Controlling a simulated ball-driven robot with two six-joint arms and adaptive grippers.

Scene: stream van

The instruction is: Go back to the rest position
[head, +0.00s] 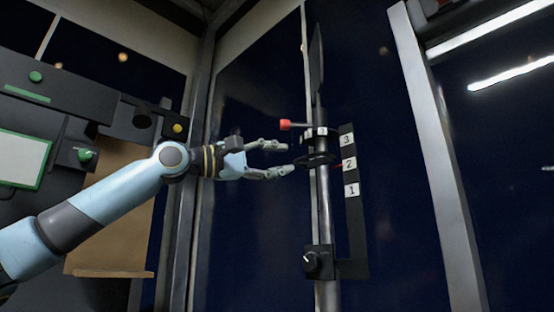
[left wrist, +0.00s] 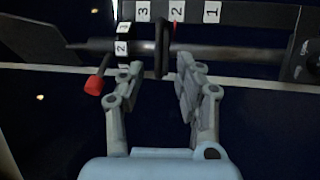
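My left gripper (head: 291,157) reaches in from the left in the head view. Its fingers are apart with nothing between them, and the tips point at a vertical pole. In the left wrist view the open left gripper (left wrist: 155,90) has its fingertips just short of a black ring (left wrist: 162,45) around the pole. The ring also shows in the head view (head: 316,160), next to the 2 on the number strip. Whether a fingertip touches the ring I cannot tell. My right gripper is not in view.
A red-tipped lever (head: 285,125) sticks out from the pole (head: 323,210) above my fingers. A black number strip (head: 352,235) stands beside it, and a knob box (head: 318,262) sits lower. A dark panel with green and yellow buttons (head: 70,95) is at left.

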